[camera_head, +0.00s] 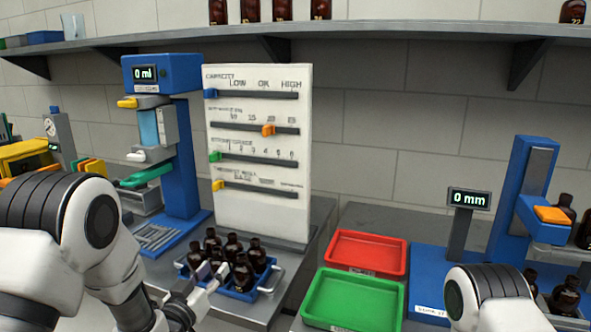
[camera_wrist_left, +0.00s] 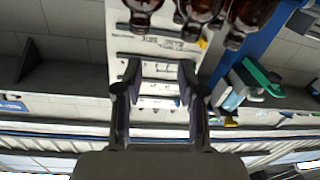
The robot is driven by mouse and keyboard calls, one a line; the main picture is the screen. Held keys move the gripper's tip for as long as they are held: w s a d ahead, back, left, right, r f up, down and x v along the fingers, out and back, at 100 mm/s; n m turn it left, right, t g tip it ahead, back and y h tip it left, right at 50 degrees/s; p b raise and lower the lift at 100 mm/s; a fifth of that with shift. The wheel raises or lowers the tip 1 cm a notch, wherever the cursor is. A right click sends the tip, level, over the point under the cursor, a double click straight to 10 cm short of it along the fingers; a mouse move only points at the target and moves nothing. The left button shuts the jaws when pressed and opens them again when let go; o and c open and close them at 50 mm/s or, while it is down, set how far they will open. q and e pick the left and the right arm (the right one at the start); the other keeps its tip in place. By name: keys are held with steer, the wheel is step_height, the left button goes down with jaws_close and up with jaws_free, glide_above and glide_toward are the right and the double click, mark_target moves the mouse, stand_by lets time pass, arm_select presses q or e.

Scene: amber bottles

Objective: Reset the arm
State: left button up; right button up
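My left arm comes in from the left in the head view. Its gripper (camera_head: 204,282) is low, in front of the blue rack (camera_head: 266,283) with several amber bottles (camera_head: 243,272). In the left wrist view the two fingers (camera_wrist_left: 158,78) are apart with nothing between them, so the gripper is open and empty. That view is upside down, with amber bottles (camera_wrist_left: 240,20) at its top edge, beyond the fingers. Only a white and black part of my right arm shows at the lower right of the head view. My right gripper is out of the picture.
A white slider panel (camera_head: 258,215) stands behind the rack, beside a blue dispenser (camera_head: 181,150) reading "0 ml". Red (camera_head: 401,262) and green (camera_head: 398,318) trays look empty. A blue device (camera_head: 520,200) with a "0 mm" display (camera_head: 468,198) stands right, near more bottles. A shelf (camera_head: 400,31) runs above.

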arm_select(q)
steer(key=s+a+f+n+g+y, duration=0.1)
steer(key=s+f+g, duration=0.2)
steer(key=s+f, duration=0.35)
steer(key=s+a+f+g+y, duration=0.15)
steer(key=s+f, duration=0.25)
steer(key=f, duration=0.6)
steer(key=s+a+f+n+g+y, duration=0.1)
steer(key=s+f+g, duration=0.2)
steer(key=s+f, duration=0.35)
steer(key=s+a+f+g, duration=0.1)
steer(key=s+f+g, duration=0.2)
steer(key=s, duration=0.5)
steer(key=s+a+f+g+y, duration=0.1)
steer(key=s+f+g, duration=0.2)
steer(key=s, duration=0.5)
steer(key=s+a+f+g, duration=0.1)
steer(key=s+f+g, duration=0.2)
steer(key=s, duration=0.4)
steer(key=shift+s+f+g, duration=0.3)
steer(key=shift+s+g, duration=0.1)
steer(key=shift+g, duration=0.15)
steer(key=shift+y, duration=0.25)
